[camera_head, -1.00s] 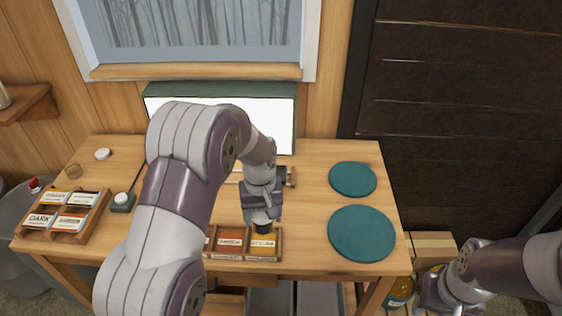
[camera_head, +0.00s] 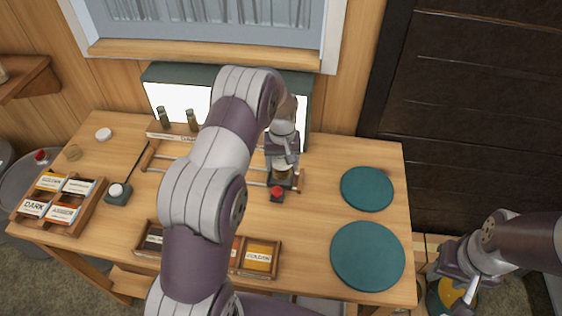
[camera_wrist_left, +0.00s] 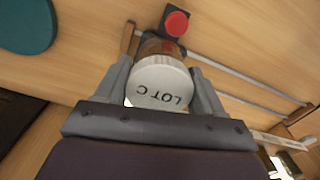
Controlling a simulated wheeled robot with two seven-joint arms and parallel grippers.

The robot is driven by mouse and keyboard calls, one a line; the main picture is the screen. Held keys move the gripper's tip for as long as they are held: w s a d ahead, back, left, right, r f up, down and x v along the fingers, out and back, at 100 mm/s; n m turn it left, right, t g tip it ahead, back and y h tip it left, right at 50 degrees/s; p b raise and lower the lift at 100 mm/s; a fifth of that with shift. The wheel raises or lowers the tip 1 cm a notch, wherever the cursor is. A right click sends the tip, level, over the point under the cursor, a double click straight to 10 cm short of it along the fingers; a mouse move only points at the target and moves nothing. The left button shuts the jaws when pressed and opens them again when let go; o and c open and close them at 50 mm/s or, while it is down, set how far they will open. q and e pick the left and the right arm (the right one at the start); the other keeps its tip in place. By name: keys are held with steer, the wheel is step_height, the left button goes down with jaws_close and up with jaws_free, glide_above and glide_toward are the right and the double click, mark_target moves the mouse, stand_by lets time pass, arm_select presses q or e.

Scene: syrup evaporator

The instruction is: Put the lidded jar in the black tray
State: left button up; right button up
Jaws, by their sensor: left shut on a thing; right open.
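The lidded jar (camera_wrist_left: 160,82) has a pale lid marked LOT C and brownish contents. My left gripper (camera_wrist_left: 163,88) is shut around its sides. In the head view the left gripper (camera_head: 283,162) holds the jar (camera_head: 283,173) upright at the right end of a railed rack, close behind a red button. A dark piece (camera_head: 297,183) shows by the jar at the rail end; I cannot tell whether it is the black tray, or whether the jar touches it.
The red button (camera_head: 277,192) stands on a dark base before the rails. A labelled wooden rack (camera_head: 262,258) is at the table's front, partly behind my left arm. Two teal mats (camera_head: 367,189) lie on the right. Small vials (camera_head: 192,120) stand before the lit panel.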

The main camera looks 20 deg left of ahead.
mark_target(282, 157)
arm_select(q)
steer(key=w+f, duration=0.1)
steer(key=w+a, duration=0.1)
steer(key=w, duration=0.1)
steer(key=shift+a+f, duration=0.15)
steer(key=shift+f, duration=0.25)
steer(key=shift+w+a+f+p, duration=0.1)
steer(key=shift+w+f+p, duration=0.1)
steer(key=shift+p, duration=0.15)
steer(key=f+p, duration=0.2)
steer(key=f, duration=0.1)
steer(key=shift+s+f, duration=0.1)
steer(key=shift+s, duration=0.3)
steer(key=shift+w+f, duration=0.3)
steer(key=shift+f, duration=0.1)
steer(key=shift+f+b, duration=0.1)
steer(key=shift+b, duration=0.2)
steer(key=o, duration=1.2)
steer(key=shift+s, duration=0.15)
arm_select(e)
step_height(282, 157, up, 3)
steer(key=shift+w+f, duration=0.15)
